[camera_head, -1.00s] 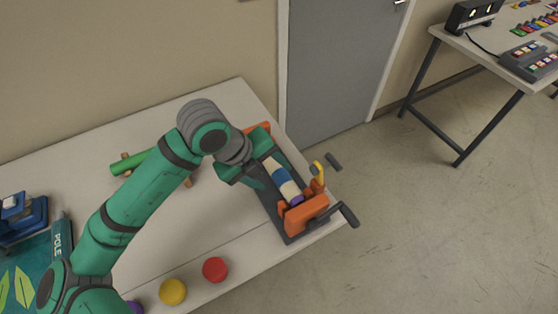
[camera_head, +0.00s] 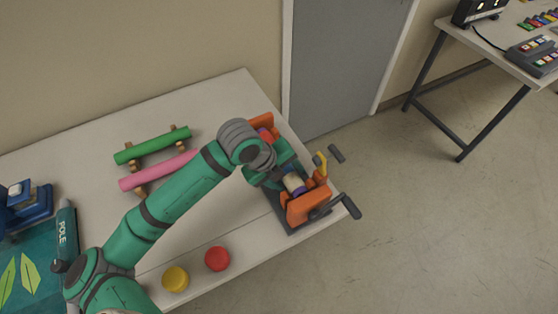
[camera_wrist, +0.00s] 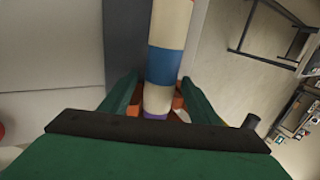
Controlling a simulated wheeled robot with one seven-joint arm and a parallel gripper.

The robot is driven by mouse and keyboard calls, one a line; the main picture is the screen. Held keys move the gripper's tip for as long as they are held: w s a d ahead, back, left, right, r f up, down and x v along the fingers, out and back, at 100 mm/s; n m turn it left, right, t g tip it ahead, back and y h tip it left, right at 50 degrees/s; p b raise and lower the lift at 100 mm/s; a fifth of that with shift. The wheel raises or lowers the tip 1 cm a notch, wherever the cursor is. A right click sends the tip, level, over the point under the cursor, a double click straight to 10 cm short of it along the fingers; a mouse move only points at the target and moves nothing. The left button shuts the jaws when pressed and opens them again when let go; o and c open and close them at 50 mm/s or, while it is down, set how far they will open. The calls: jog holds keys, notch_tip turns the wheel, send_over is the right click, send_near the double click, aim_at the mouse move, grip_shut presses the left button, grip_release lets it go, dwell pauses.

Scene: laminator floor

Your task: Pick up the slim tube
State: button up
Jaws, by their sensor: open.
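A slim striped tube (camera_head: 293,183) with cream, blue, orange and purple bands lies in an orange-ended cradle (camera_head: 308,205) at the table's right end. In the head view my arm hides much of it. In the wrist view the striped tube (camera_wrist: 163,62) runs up the middle of the picture. My gripper (camera_wrist: 158,80) is open, with one green finger on each side of the tube. I cannot tell whether either finger touches it. In the head view my gripper (camera_head: 282,168) is over the cradle, its fingertips mostly hidden.
A green tube (camera_head: 152,145) and a pink tube (camera_head: 158,170) lie on a wooden rack. Red (camera_head: 217,258) and yellow (camera_head: 175,279) discs sit near the front edge. A dark crank handle (camera_head: 348,206) sticks out past the cradle.

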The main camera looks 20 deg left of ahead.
jog(key=shift+c, duration=0.4)
jog(key=c, duration=1.1)
